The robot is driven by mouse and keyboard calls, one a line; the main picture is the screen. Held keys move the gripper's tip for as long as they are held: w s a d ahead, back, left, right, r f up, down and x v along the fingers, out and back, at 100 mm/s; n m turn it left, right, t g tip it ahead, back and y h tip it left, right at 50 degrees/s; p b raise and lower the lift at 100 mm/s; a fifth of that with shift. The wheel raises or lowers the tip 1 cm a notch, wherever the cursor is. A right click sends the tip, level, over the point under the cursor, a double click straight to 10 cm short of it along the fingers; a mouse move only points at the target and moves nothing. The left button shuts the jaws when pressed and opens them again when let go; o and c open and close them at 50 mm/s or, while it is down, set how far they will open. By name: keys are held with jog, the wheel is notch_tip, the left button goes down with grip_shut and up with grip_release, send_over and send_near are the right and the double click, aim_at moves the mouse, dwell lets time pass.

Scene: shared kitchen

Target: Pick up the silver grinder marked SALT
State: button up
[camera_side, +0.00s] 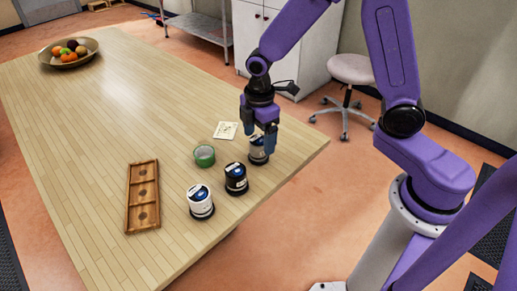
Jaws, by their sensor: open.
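My gripper (260,137) points down near the table's right corner and is open. Its fingers are at the top of a pale, silver-looking grinder (258,152) with a dark base, one to each side in this view. The fingers hide much of its upper part. I cannot tell whether they touch it. A black grinder (236,180) stands just left of and nearer than it, and a white grinder (200,204) with a dark blue top stands further left. All three are upright. Their markings are too small to read, so I cannot confirm which says SALT.
A green round container (204,156) and a pale square card (225,130) lie close by on the wooden table (130,110). A wooden tray (142,222) with compartments lies at left. A fruit bowl (50,61) stands far off. Much of the table is clear.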

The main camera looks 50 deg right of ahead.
aim_at(259, 138)
jog(key=shift+f, duration=1.7)
jog(key=c, duration=1.4)
jog(key=shift+o, duration=0.2)
jog(key=shift+r, duration=0.1)
jog(key=shift+r, duration=0.35)
notch_tip(259, 138, up, 2)
jog(key=s+d+r, duration=0.3)
jog(key=s+r, duration=0.7)
jog(key=s, duration=0.3)
jog(key=shift+s+d, duration=0.15)
jog(key=shift+s, duration=0.15)
